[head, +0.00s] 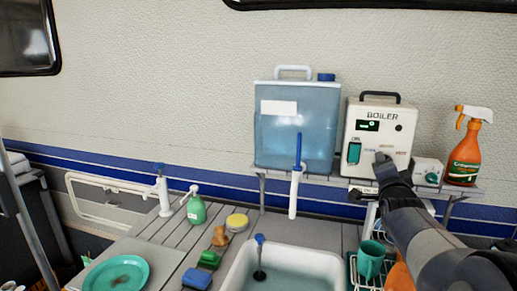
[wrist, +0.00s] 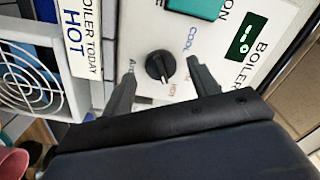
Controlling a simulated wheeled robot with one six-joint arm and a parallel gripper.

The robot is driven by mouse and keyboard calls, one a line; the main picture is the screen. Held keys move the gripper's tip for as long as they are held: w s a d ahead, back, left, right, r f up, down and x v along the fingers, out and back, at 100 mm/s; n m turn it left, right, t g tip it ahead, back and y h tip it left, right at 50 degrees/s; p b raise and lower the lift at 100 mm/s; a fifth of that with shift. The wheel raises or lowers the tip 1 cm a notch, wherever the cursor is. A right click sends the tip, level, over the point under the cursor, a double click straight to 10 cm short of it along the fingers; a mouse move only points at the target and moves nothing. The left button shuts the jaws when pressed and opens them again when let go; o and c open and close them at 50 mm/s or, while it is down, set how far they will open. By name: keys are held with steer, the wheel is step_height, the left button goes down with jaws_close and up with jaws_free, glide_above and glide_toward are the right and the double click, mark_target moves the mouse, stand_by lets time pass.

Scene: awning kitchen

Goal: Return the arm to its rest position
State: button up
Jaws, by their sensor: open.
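My arm reaches in from the lower right of the head view. My gripper (head: 382,159) is in front of the lower right part of the white boiler (head: 357,116). In the wrist view, my gripper (wrist: 161,65) is open, with one finger on each side of a black round knob (wrist: 160,66). Gaps show between the knob and both fingers, and nothing is held. The boiler's panel (wrist: 213,38) carries "cool" and "hot" marks by the knob, a lit green display (wrist: 245,37) and a teal switch (wrist: 194,8). The knob is hidden behind my gripper in the head view.
A blue water tank (head: 295,128) stands left of the boiler on the shelf, and an orange spray bottle (head: 466,153) stands right. Below are a sink (head: 322,260), a teal cup (head: 370,262) and a green bottle (head: 196,210). A fan grille (wrist: 28,82) is close left in the wrist view.

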steer(key=n+p, duration=0.3)
steer(key=n, duration=0.3)
steer(key=w+n+p, duration=0.1)
steer(key=n+p, duration=0.2)
steer(key=n, duration=0.4)
steer(key=d+n+p, duration=0.1)
steer(key=n+p, duration=0.2)
steer(key=n, duration=0.3)
steer(key=shift+w+d, duration=0.1)
steer(key=shift+w, duration=0.2)
steer(key=shift+f+n, duration=0.15)
steer(key=shift+n, duration=0.15)
steer(key=shift+s, duration=0.1)
stand_by(0.3)
